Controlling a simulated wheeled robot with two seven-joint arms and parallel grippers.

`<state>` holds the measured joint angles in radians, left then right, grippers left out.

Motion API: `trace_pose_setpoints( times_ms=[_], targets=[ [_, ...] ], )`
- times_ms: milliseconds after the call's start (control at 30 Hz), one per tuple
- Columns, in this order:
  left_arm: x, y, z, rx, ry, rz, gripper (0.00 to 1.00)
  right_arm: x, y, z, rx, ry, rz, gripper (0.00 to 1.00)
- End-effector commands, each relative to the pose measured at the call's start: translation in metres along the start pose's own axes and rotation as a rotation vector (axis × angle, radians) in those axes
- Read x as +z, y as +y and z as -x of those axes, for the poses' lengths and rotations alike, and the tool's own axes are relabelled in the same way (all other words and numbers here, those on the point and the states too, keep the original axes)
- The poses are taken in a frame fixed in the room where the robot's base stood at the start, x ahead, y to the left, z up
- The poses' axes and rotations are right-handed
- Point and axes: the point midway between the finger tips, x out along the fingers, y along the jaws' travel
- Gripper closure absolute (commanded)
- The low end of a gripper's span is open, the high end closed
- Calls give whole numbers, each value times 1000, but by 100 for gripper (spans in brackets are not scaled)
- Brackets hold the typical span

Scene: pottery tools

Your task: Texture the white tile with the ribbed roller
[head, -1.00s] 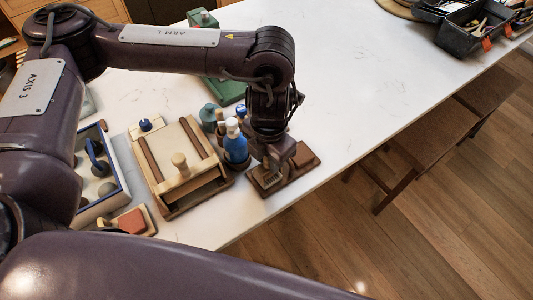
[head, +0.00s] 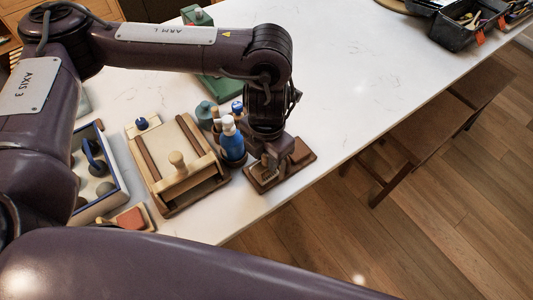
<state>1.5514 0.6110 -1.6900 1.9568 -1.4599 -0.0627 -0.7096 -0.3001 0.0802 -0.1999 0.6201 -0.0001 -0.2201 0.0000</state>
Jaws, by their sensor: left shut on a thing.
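My left gripper (head: 271,166) points down at a dark brown wooden stand (head: 290,176) near the table's front edge. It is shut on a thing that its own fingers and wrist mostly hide. I cannot make out the ribbed roller for certain; it may be the thing in the fingers. A light wooden frame (head: 157,155) with brown rails and a round knob (head: 177,159) stands left of the gripper. I cannot make out a separate white tile in this view. My right gripper is out of view.
A blue bottle with a white top (head: 232,143) stands close left of the gripper. A blue-edged tray (head: 122,196) and a reddish block (head: 131,218) lie further left. A green case (head: 222,91) is behind.

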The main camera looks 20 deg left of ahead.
Motion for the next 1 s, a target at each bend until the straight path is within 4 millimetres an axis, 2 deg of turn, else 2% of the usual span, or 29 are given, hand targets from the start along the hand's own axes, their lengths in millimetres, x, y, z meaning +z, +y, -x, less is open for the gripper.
trace_pose_setpoints(
  times_ms=[100,500,1000],
  targets=[
    [0,0,17,0,-2,0,100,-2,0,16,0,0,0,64],
    [0,0,56,0,-2,0,100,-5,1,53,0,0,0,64],
    [0,0,56,0,-2,0,100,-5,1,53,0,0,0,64]
  ],
)
